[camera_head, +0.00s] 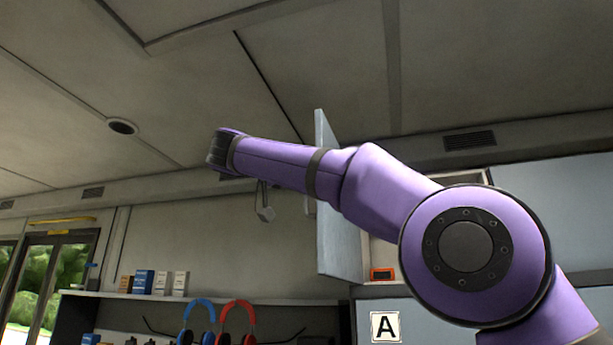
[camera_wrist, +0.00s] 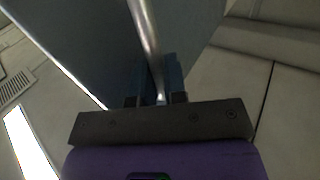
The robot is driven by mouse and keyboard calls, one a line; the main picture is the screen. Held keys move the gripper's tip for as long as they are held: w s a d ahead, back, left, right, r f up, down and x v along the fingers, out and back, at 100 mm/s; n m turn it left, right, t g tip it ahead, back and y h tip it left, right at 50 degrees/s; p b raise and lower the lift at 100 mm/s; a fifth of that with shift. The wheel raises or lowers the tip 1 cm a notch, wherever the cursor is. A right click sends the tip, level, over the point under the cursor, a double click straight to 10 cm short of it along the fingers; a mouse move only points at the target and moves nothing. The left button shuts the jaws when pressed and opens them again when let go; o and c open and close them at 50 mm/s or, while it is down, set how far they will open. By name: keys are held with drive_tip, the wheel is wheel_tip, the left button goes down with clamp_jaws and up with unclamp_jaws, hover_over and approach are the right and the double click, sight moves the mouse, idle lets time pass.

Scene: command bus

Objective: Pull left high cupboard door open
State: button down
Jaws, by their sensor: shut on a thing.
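The left high cupboard door (camera_head: 339,225) is a pale blue-grey panel. In the head view it stands swung out from the cupboard, nearly edge-on, with part of the cupboard's inside showing to its right. In the wrist view the door (camera_wrist: 85,45) fills the upper left, with a shiny metal bar handle (camera_wrist: 146,30) running along it. My gripper (camera_wrist: 160,85) is shut on this handle, one dark finger on each side. In the head view my purple arm crosses in front of the door, and the grip on the handle cannot be made out there.
A small orange-and-black device (camera_head: 382,274) sits inside the open cupboard. Another closed blue-grey cupboard door (camera_head: 570,195) is at the right. A shelf (camera_head: 200,296) with small boxes and blue and red headphones below is at lower left. The ceiling (camera_head: 300,60) is close above my arm.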

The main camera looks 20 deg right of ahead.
drive_tip(key=c, duration=1.2)
unclamp_jaws()
drive_tip(key=shift+w+d, duration=0.1)
drive_tip(key=v, duration=1.1)
